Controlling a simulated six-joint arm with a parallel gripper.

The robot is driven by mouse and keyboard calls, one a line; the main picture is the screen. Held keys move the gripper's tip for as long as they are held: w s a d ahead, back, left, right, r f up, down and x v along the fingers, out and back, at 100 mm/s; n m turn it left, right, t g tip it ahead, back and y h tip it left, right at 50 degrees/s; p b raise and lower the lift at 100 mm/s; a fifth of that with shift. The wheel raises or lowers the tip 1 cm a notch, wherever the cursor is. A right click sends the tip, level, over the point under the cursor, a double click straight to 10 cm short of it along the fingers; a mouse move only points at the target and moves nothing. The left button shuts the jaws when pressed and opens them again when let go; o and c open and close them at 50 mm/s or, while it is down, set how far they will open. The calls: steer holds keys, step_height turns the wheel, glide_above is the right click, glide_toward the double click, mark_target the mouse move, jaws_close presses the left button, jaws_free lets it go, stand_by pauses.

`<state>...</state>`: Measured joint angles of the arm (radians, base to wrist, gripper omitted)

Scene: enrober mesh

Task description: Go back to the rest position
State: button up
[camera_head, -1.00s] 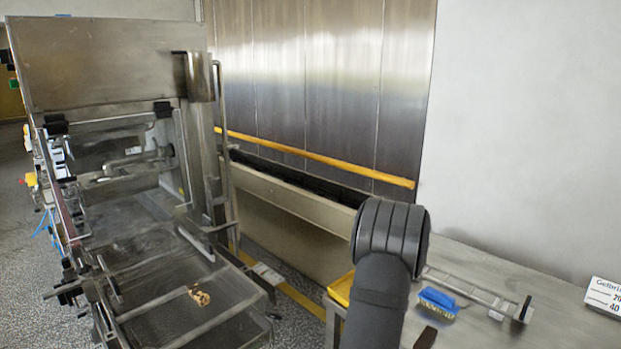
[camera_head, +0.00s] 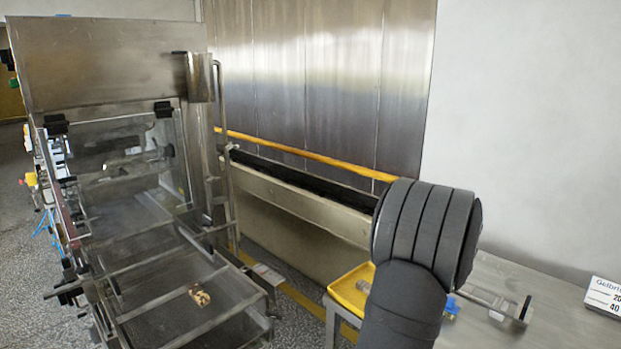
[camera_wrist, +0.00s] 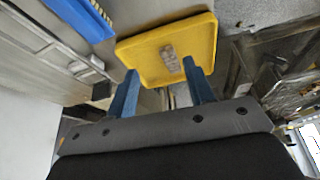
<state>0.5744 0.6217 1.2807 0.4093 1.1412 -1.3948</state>
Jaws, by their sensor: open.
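My gripper (camera_wrist: 162,95) shows in the wrist view as two blue fingers spread apart with nothing between them. Its fingertips point toward a yellow tray (camera_wrist: 135,53) that holds a small greyish-brown piece (camera_wrist: 170,58). In the head view my dark arm covers the gripper, and the yellow tray (camera_head: 347,291) shows at the left of the arm on the metal table.
A blue brush (camera_wrist: 78,17) lies near the tray, mostly hidden by my arm in the head view. A metal rack (camera_head: 500,305) and a white sign (camera_head: 604,297) are at right. The enrober's mesh belt (camera_head: 165,285) at left carries a brown lump (camera_head: 199,295).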

steer(key=s+d+f+m+h, duration=0.2)
steer(key=s+m+h, duration=0.3)
steer(key=s+m, duration=0.8)
steer(key=shift+s+d+m+h, duration=0.25)
steer(key=shift+m+h, duration=0.15)
steer(key=shift+m, duration=0.9)
steer(key=shift+w+d+r+n+t+y, duration=0.15)
steer(key=shift+w+r+n+y, duration=0.2)
steer(key=shift+w+n, duration=0.65)
steer(key=shift+w+r+n+t+y, duration=0.2)
steer(key=shift+w+n+y, duration=0.4)
steer(key=shift+n, duration=0.6)
steer(key=shift+w+d+r+n+t+y, duration=0.15)
steer(key=shift+w+r+n+y, duration=0.1)
steer(key=shift+w+n, duration=0.8)
steer(key=shift+s+a, duration=0.1)
